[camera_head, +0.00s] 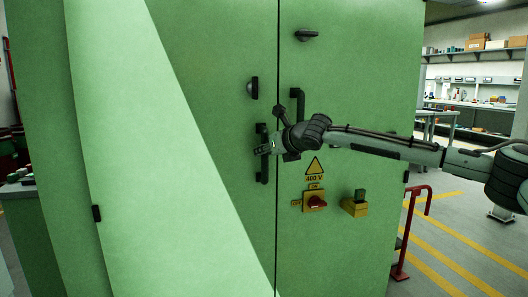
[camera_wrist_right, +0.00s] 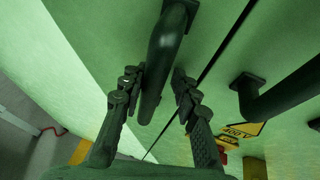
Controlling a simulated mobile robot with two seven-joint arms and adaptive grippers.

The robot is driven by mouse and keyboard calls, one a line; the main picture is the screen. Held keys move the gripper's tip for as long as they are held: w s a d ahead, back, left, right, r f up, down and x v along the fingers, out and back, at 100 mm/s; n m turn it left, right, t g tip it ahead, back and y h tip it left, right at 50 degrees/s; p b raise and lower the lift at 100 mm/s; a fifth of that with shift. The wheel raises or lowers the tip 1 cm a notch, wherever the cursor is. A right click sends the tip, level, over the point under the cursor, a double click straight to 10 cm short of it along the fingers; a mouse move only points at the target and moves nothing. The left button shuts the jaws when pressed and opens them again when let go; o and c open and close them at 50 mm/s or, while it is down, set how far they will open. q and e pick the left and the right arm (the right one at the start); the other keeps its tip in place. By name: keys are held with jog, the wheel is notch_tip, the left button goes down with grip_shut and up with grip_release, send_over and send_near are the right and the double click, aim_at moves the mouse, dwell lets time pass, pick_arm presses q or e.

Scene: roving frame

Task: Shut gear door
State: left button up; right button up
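A large green cabinet has a left door (camera_head: 225,60) and a right door (camera_head: 350,90), with a dark vertical seam between them. I cannot tell whether the two doors are fully flush. The left door has a black bar handle (camera_head: 262,172), which also shows in the right wrist view (camera_wrist_right: 166,48). The right door has its own black handle (camera_head: 297,97). My right gripper (camera_head: 265,149) is at the left door's handle. In the wrist view its two fingers (camera_wrist_right: 156,88) are apart, one on each side of the bar, with small gaps visible. My left gripper is out of view.
A red rotary switch (camera_head: 315,201) and a yellow box (camera_head: 355,206) stick out from the right door below my right arm. A red rail (camera_head: 415,225) stands right of the cabinet. Yellow-striped floor (camera_head: 455,245) lies open beyond it.

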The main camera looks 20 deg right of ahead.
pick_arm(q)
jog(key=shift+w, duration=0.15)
pick_arm(e)
jog(key=shift+a, duration=0.1)
jog(key=v, duration=1.2)
